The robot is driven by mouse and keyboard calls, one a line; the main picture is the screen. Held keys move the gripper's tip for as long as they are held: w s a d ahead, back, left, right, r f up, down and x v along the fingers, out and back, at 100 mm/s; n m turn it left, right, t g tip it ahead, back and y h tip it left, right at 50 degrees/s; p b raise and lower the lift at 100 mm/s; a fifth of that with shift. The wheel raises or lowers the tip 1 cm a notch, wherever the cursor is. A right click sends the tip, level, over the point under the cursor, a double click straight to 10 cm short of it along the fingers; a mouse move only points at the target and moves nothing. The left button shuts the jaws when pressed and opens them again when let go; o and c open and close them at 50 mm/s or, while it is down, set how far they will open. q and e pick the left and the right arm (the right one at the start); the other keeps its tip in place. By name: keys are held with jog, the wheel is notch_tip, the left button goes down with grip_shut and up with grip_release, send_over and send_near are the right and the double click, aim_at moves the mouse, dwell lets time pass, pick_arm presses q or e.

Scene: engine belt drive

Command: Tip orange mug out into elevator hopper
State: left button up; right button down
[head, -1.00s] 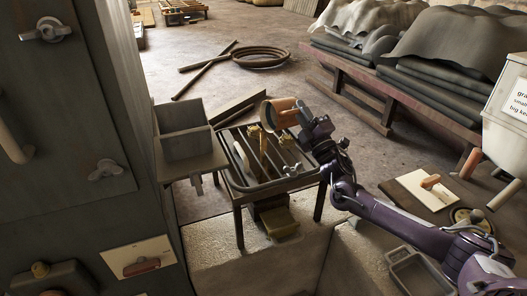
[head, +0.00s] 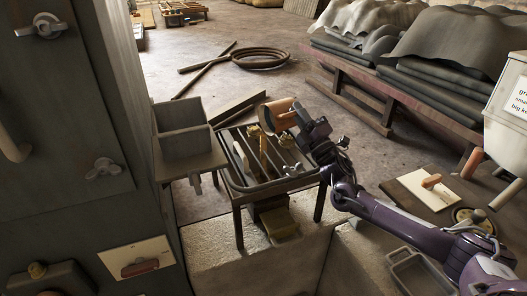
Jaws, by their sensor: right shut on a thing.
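The orange mug (head: 283,117) is held by my right gripper (head: 298,127) over the far right part of a dark metal frame. The mug is tilted on its side, and its dark mouth faces left. My right gripper is shut on it; the fingers are small and partly hidden by the wrist. An open grey box (head: 184,143), apparently the elevator hopper, stands to the left of the mug, apart from it, against the tall dark green cabinet. What is inside the mug and deep in the box cannot be seen. My left gripper is not in view.
The metal frame (head: 238,190) with rods and yellow parts stands between the box and my right arm. A grey tray (head: 415,270) and a board with an orange-handled tool (head: 430,190) lie at the right.

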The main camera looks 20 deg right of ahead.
jog(key=shift+w+a+n, duration=0.15)
jog(key=shift+a+n, duration=0.25)
jog(key=shift+a, duration=0.1)
jog(key=shift+s+d+f+y, duration=0.1)
jog(key=shift+s+d+y, duration=0.1)
jog(key=shift+y, duration=0.2)
jog(key=shift+w+a+n+b, duration=0.15)
jog(key=shift+a+n+b, duration=0.2)
jog(key=shift+a+n, duration=0.15)
jog(key=shift+d+f+y, duration=0.15)
jog(key=shift+d+y, duration=0.1)
jog(key=shift+y, duration=0.15)
jog(key=shift+a+n, duration=0.1)
jog(key=shift+n, duration=0.2)
